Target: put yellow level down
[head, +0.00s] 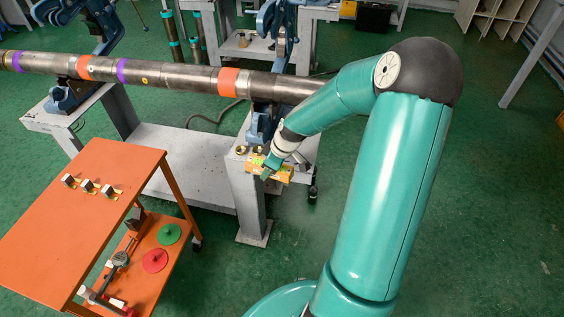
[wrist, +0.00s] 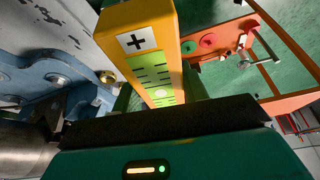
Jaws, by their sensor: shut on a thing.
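The yellow level (head: 284,174) is at the top of the grey vise stand (head: 249,203), below the pipe (head: 180,76). My gripper (head: 270,166) is shut on it from above. In the wrist view the level (wrist: 140,21) runs up the middle, with a black plus mark and a green scaled face. My gripper (wrist: 158,100) grips its near end there. I cannot tell whether the level touches the stand top or hangs just above it.
Blue vises (head: 69,97) hold the long pipe with orange and purple bands. An orange cart (head: 75,225) stands at left with small metal blocks on top. Its lower shelf holds red and green discs (head: 155,260) and tools. Green floor lies open at right.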

